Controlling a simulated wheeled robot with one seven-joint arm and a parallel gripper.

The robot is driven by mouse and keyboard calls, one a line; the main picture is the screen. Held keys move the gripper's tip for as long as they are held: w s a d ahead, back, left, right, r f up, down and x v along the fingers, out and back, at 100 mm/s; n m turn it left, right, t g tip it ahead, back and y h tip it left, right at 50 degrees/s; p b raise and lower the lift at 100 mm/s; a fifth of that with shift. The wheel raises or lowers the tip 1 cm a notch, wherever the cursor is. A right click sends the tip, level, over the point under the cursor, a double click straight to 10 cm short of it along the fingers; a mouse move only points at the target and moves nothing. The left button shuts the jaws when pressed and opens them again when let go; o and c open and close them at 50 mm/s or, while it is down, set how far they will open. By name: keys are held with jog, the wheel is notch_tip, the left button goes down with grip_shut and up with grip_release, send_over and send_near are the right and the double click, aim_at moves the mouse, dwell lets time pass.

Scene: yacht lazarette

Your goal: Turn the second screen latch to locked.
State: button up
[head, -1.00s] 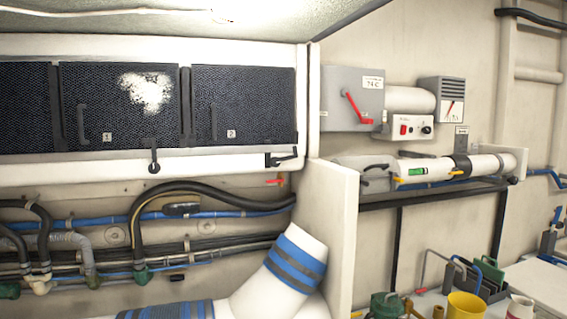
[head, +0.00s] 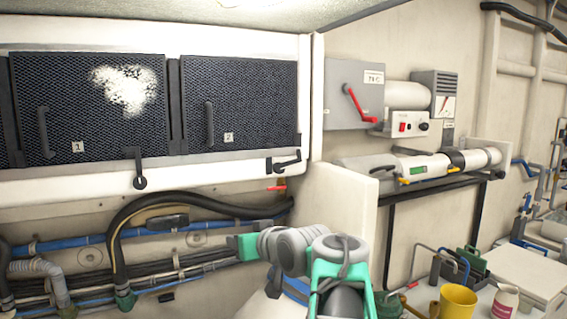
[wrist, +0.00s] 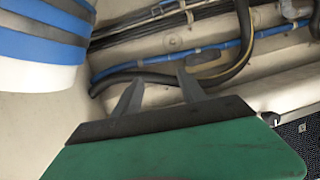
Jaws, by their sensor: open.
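The second screen (head: 240,103), marked 2, is a dark mesh panel, closed, with an upright handle. Its black latch (head: 288,163) sits on the white frame at the panel's lower right corner, its lever lying nearly level and pointing right. The first screen (head: 88,110) has a latch (head: 139,170) whose lever stands upright against the panel edge. My gripper (wrist: 158,85) is open and empty in the wrist view, its dark fingers in front of the hoses. In the head view my green hand (head: 243,247) is below the second latch, apart from it; its fingers are unclear there.
Black and blue hoses (head: 115,240) run along the wall below the screens. A white partition (head: 340,205) stands right of the latch. A blue-striped white pipe (wrist: 45,40) is close at left in the wrist view. A yellow cup (head: 457,300) stands at lower right.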

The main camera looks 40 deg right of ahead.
aim_at(280, 170)
jog(key=s+d+r+t+h+p, duration=0.1)
jog(key=s+d+r+t+h, duration=0.4)
jog(key=d+r, duration=0.7)
jog(key=w+p, duration=0.1)
jog(key=w, duration=0.1)
jog(key=w+r+g+y+p, duration=0.1)
jog(key=w+r+y+p, duration=0.1)
jog(key=w, duration=0.1)
jog(key=shift+w+d+r, duration=0.1)
jog(key=shift+w, duration=0.2)
jog(key=shift+w+d, duration=0.1)
jog(key=shift+w, duration=0.2)
jog(key=shift+g, duration=0.3)
grip_shut()
